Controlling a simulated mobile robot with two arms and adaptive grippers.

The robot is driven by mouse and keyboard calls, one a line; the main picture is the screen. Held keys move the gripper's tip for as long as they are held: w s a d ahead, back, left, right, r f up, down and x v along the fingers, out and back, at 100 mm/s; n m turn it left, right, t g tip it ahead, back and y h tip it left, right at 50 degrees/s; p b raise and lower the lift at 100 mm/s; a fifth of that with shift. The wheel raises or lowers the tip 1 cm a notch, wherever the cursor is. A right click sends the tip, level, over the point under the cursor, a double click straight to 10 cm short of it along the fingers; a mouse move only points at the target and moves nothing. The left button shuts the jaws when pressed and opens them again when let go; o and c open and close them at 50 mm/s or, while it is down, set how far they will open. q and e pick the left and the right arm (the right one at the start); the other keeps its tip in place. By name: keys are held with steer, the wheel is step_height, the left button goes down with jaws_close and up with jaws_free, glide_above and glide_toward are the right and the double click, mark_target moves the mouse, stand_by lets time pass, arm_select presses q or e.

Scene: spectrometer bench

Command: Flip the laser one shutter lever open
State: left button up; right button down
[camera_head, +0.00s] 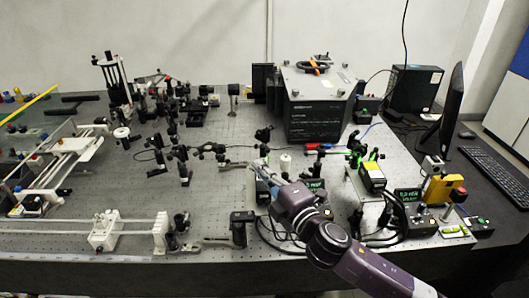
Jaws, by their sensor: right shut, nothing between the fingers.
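My right arm reaches in from the bottom right, and its gripper (262,170) is over the middle of the optical bench (215,225). Its fingers are small and dark here and look shut and empty. They are among small optical mounts, near a white round-topped part (285,162). I cannot make out the laser one shutter lever for certain at this size; the gripper and wrist may hide it. I cannot tell whether the fingers touch anything. My left gripper is not in view.
A large grey instrument box (317,118) stands behind the gripper. To the right are a yellow device (443,188), green-lit displays (408,195), a monitor (450,110) and a keyboard (497,175). Several optics crowd the left.

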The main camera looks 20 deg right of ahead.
steer(key=x, duration=0.2)
steer(key=p+x, duration=0.1)
steer(key=x, duration=0.2)
steer(key=shift+w+r, duration=0.2)
steer(key=shift+w, duration=0.05)
steer(key=d, duration=0.1)
steer(key=d+p, duration=0.1)
steer(key=shift+d+f, duration=0.3)
steer(key=shift+d, duration=0.1)
steer(key=shift+s+d, duration=0.15)
steer(key=shift+d, duration=0.35)
